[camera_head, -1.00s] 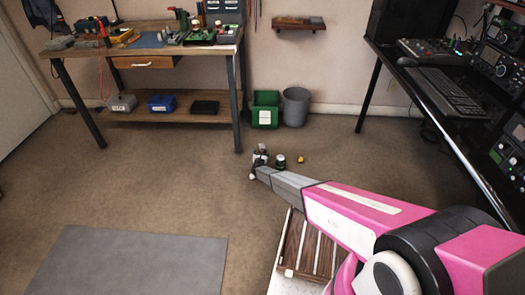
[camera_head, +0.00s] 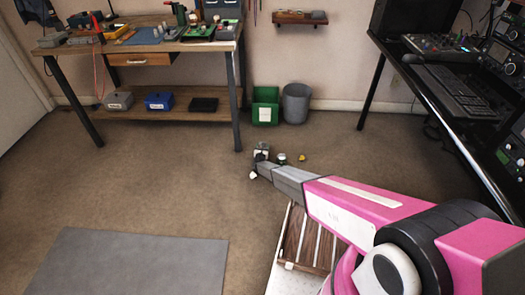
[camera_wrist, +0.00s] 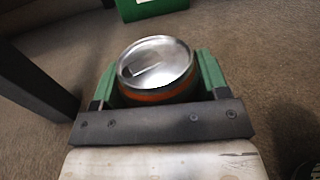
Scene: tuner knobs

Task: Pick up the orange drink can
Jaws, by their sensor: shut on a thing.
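The orange drink can (camera_wrist: 155,68) stands between the green fingers of my gripper (camera_wrist: 157,64) in the wrist view. Its silver top faces the camera and a strip of orange side shows under the rim. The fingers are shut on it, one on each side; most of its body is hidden. In the head view my gripper (camera_head: 261,152) is at the far end of my pink arm, low over the brown floor. The can is too small and covered there to make out clearly. I cannot tell whether it is clear of the floor.
A small dark item (camera_head: 282,159) and a yellow item (camera_head: 302,158) are on the floor right of my gripper. A green bin (camera_head: 265,108) and grey bin (camera_head: 296,104) stand behind. A workbench (camera_head: 150,47) is at back left, a black desk (camera_head: 455,115) at right.

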